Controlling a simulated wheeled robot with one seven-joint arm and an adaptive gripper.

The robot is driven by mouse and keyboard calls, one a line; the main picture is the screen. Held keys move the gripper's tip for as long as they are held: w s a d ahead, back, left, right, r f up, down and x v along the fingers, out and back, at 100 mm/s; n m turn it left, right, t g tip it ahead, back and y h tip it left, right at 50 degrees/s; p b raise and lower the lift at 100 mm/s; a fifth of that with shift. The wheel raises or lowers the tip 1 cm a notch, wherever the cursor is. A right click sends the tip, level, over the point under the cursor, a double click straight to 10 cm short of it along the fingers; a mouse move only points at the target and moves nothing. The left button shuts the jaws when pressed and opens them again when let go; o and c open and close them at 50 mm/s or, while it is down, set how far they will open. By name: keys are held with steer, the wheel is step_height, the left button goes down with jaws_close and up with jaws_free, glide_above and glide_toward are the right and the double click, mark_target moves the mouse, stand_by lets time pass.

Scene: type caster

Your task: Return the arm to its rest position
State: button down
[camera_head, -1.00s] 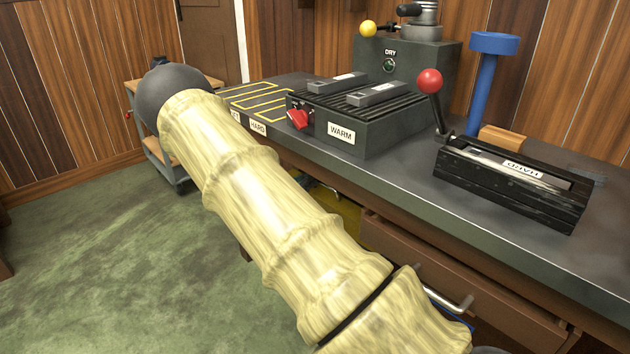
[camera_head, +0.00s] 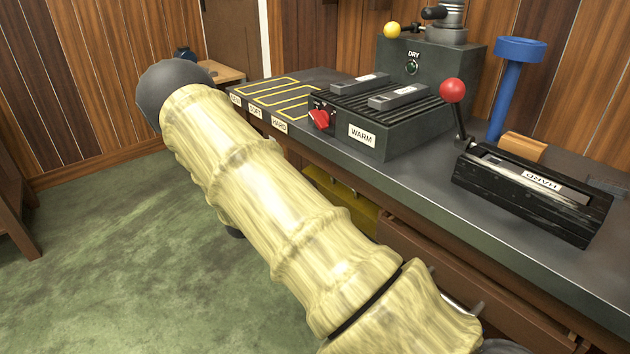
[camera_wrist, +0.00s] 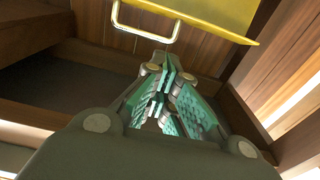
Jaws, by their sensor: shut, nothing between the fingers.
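My arm (camera_head: 270,200), in a pale yellow wood-like cover with a dark round joint at its far end, crosses the head view diagonally in front of the bench. My gripper does not show in the head view. In the wrist view my gripper (camera_wrist: 167,88) is shut and empty, its green padded fingers together. Beyond the fingers is a yellow panel (camera_wrist: 215,14) with a metal handle (camera_wrist: 146,34) near it. I cannot tell how far the fingers are from them.
The dark bench (camera_head: 410,190) runs along the right. A yellow thing (camera_head: 345,205) sits below. Green floor (camera_head: 110,260) is open at left.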

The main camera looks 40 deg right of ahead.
steer(key=shift+w+a+f+p, duration=0.15)
steer(key=shift+a+p, duration=0.2)
steer(key=shift+a, duration=1.45)
